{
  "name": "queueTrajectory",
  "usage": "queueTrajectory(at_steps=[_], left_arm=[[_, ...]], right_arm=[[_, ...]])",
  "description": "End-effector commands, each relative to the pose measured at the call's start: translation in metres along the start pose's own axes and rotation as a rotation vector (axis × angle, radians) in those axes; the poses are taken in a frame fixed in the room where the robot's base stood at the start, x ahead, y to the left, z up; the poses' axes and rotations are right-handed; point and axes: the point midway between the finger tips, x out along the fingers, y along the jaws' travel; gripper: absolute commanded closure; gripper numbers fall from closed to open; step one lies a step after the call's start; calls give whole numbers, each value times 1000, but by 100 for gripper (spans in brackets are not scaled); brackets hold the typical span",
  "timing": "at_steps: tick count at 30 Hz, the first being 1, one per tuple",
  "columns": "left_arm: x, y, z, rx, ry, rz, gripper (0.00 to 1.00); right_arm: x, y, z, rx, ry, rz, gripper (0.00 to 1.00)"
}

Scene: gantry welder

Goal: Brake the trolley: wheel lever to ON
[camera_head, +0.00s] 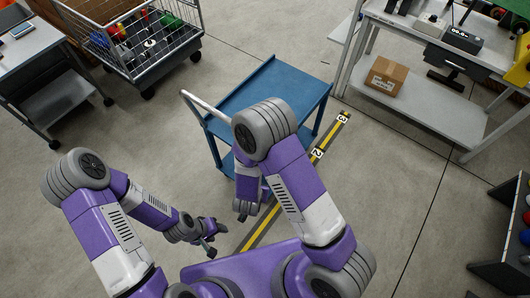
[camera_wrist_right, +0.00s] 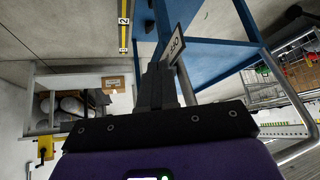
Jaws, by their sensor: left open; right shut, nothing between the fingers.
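The blue trolley (camera_head: 272,88) stands ahead of me with a pale push handle (camera_head: 207,108) on its left side. In the right wrist view its blue frame (camera_wrist_right: 215,52) fills the upper middle. A small white plate (camera_wrist_right: 177,47) with dark letters, apparently OFF, sits right beside my right fingertips; I cannot tell whether they touch. I cannot make out the wheel lever itself. My right gripper (camera_head: 242,214) is shut and empty, low by the trolley's near side; its dark fingers (camera_wrist_right: 160,78) show in the wrist view. My left gripper (camera_head: 216,240) is open and empty, left of the right one.
A yellow-black floor strip (camera_head: 290,190) with number markers runs past the trolley's right side. A wire cart (camera_head: 150,55) stands at the back left, a grey desk (camera_head: 30,50) at the far left. A workbench (camera_head: 430,95) with a cardboard box (camera_head: 386,75) is at right. Open floor lies between.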

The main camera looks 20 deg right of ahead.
Motion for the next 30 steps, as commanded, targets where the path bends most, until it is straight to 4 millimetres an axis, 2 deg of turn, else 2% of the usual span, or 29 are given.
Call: queueTrajectory(at_steps=[1, 6, 12, 15, 20, 30], left_arm=[[5, -2, -1, 1, 1, 0, 49], [12, -4, -1, 1, 1, 0, 49], [16, -6, -1, 1, 1, 0, 49], [16, -6, -1, 1, 1, 0, 49], [19, -7, -2, 1, 1, 0, 49], [31, -11, -2, 1, 1, 0, 49]], right_arm=[[-7, -11, -7, 6, 96, 20, 100], [-45, -25, -33, 80, 386, 106, 100], [-82, -28, -42, 146, 575, 160, 100], [-88, -27, -44, 160, 608, 173, 100], [-76, -23, -52, 167, 615, 180, 100], [-18, -8, -91, 167, 612, 180, 100]])
